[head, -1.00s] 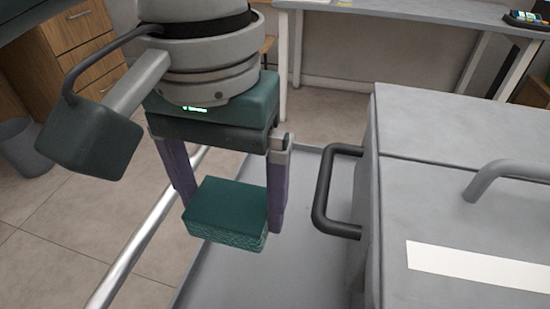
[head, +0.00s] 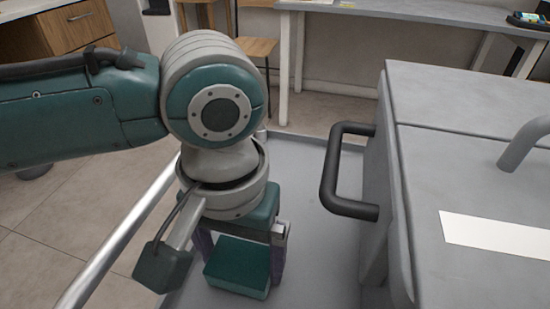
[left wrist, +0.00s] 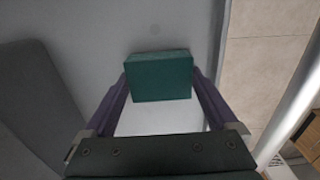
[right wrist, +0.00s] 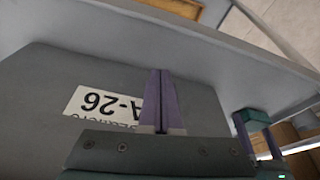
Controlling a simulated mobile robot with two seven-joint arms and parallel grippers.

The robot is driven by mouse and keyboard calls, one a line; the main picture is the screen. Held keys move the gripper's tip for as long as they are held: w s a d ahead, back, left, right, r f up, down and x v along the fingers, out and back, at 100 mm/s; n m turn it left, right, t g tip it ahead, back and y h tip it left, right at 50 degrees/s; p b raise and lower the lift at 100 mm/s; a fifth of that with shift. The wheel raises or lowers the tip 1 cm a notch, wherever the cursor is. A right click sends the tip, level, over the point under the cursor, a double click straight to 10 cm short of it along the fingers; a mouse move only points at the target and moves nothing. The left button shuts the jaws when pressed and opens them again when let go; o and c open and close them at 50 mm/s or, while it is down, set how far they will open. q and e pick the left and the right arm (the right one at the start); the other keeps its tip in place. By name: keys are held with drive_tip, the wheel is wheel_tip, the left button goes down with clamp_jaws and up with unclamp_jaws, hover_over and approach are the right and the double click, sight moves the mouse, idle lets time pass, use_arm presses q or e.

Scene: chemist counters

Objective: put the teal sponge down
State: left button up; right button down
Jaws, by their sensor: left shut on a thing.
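The teal sponge (head: 238,268) is a block held between the purple fingers of my left gripper (head: 240,258). The sponge also shows between the fingertips in the left wrist view (left wrist: 160,77). It is over the grey platform (head: 305,185), inside its left rail; I cannot tell whether its underside touches the surface. My right gripper (right wrist: 160,75) shows only in the right wrist view, with its purple fingers together and nothing visible between them.
A grey lidded box (head: 465,130) with a black side handle (head: 335,175) and a white label stands on the right of the platform. A metal rail (head: 125,235) runs along the left. A desk (head: 400,12) and chair (head: 257,48) stand behind. Bare platform lies between sponge and box.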

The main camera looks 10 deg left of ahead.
sight(241, 261)
use_arm(q)
drive_tip(key=shift+f, duration=0.2)
drive_tip(key=o, duration=0.8)
drive_tip(key=shift+o, duration=0.2)
drive_tip(key=shift+r, duration=0.15)
wheel_tip(241, 261, up, 12)
drive_tip(key=p, duration=0.4)
use_arm(e)
wheel_tip(241, 261, up, 4)
drive_tip(key=shift+d+r, duration=0.1)
use_arm(q)
drive_tip(key=shift+r, duration=0.1)
